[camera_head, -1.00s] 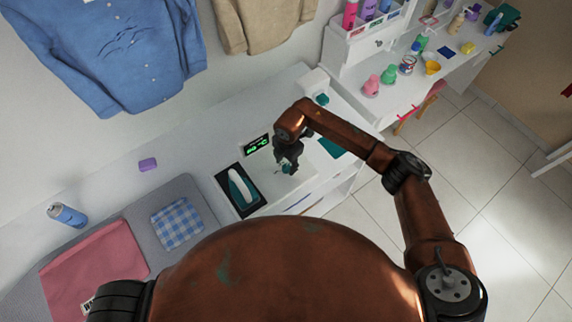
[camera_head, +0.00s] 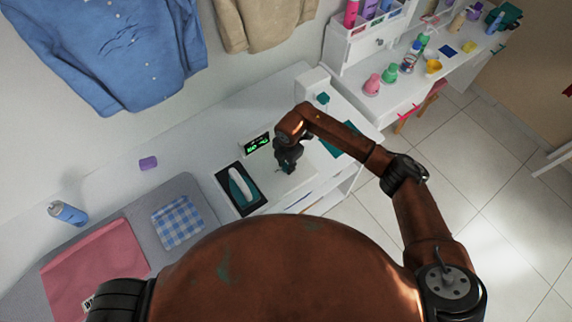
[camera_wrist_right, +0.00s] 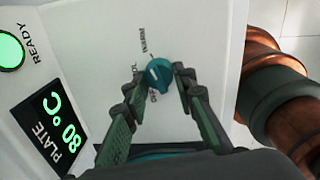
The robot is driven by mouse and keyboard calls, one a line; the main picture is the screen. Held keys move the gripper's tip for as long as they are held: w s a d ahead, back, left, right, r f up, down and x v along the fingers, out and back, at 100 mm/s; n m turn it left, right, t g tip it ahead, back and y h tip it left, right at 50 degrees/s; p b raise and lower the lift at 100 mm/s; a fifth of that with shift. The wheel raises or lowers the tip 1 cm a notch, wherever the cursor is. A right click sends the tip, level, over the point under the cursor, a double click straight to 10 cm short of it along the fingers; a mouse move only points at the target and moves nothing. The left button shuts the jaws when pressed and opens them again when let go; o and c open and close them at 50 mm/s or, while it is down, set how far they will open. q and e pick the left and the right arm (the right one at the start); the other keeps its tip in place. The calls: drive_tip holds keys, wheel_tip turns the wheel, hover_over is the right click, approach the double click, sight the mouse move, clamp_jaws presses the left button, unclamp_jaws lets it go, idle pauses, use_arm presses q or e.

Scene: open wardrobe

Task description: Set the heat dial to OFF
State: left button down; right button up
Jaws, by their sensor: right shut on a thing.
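The heat dial (camera_wrist_right: 158,77) is a round teal knob on a pale panel in the right wrist view, with a short white mark on its face. Small dark labels surround it; one above looks like WARM and one below like OFF, partly blurred. My right gripper (camera_wrist_right: 163,84) has a finger on each side of the dial and is shut on it. In the head view my right gripper (camera_head: 287,160) is low over the white counter and hides the dial. My left gripper is not in view.
A display (camera_wrist_right: 57,125) reads PLATE 80°C beside a green READY light (camera_wrist_right: 9,50). A teal-and-white iron (camera_head: 242,188) rests on a dark plate left of the gripper.

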drive_tip(key=shift+c, duration=1.1)
